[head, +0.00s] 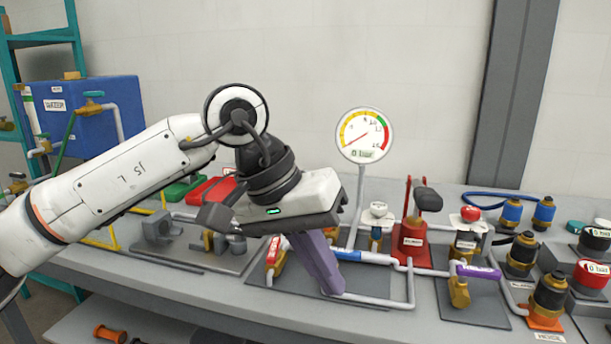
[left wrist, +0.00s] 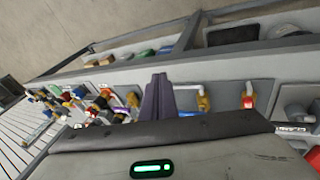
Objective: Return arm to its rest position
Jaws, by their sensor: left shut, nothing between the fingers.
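My left arm (head: 125,185) comes in from the left, white with dark joints, and reaches over the bench. My left gripper (head: 334,288) points down and to the right, its long purple fingers shut together with nothing between them. The fingertips overlap the white pipework and its grey base plate in the head view; I cannot tell whether they touch. In the left wrist view the shut fingers (left wrist: 157,78) stand over the bench. My right gripper is in neither view.
A pressure gauge (head: 364,135) on a thin stem stands just behind the gripper. A red hand pump (head: 412,238), a purple-handled valve (head: 459,290) and several fittings stand to the right. A blue water tank (head: 85,108) is at the back left. Space above the bench is mostly open.

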